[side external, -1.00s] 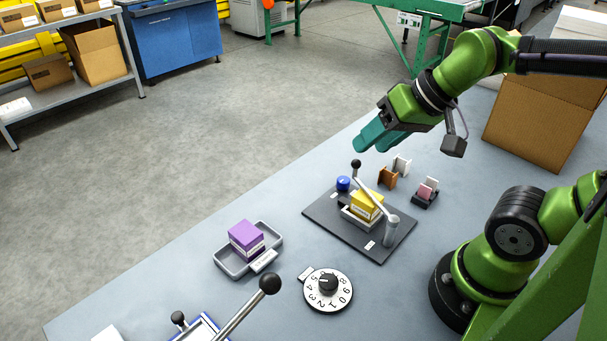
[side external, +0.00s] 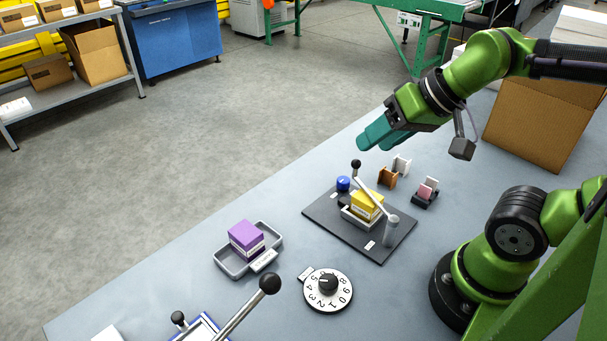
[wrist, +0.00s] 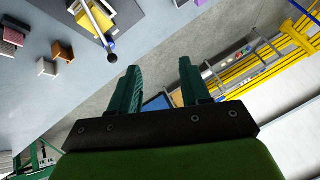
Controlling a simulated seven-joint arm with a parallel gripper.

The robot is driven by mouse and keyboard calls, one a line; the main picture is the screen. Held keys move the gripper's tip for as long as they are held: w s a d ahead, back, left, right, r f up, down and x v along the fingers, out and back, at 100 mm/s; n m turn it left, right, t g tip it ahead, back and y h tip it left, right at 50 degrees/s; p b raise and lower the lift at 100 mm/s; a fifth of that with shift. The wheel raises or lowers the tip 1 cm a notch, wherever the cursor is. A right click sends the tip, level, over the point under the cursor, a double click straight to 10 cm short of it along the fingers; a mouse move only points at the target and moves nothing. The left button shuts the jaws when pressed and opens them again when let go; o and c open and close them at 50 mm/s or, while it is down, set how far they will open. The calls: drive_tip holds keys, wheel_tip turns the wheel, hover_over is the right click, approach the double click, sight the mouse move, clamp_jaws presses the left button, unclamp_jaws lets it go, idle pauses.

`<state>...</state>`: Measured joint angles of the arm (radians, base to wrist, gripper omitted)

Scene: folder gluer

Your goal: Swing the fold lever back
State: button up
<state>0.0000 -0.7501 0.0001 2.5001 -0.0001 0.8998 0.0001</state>
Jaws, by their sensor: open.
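The fold lever (side external: 374,192) is a pale bar with a black ball knob (side external: 355,164), running from a grey pivot post (side external: 391,231) over a yellow box (side external: 366,205) on a dark base plate (side external: 325,215). In the wrist view the knob (wrist: 112,58) shows at the upper left, outside the fingers. My gripper (side external: 376,139) has teal fingers, is open and empty, and hangs above and behind the knob, apart from it. The open fingers (wrist: 160,78) show in the wrist view with nothing between them.
A blue knob (side external: 343,183) sits on the plate's far corner. Brown (side external: 387,178) and white (side external: 402,165) holders stand behind. A purple box (side external: 246,238) in a grey tray (side external: 228,263), a number dial (side external: 328,291) and another black-knobbed lever (side external: 247,307) lie nearer the camera.

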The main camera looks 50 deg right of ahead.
drive_tip(key=n+g+h, duration=0.2)
drive_tip(key=n+g, duration=0.2)
drive_tip(key=g, duration=0.3)
hover_over(356, 165)
drive_tip(key=f, duration=1.1)
drive_tip(key=d+f, duration=0.1)
drive_tip(key=f, duration=0.5)
drive_tip(key=shift+w, duration=0.25)
clamp_jaws()
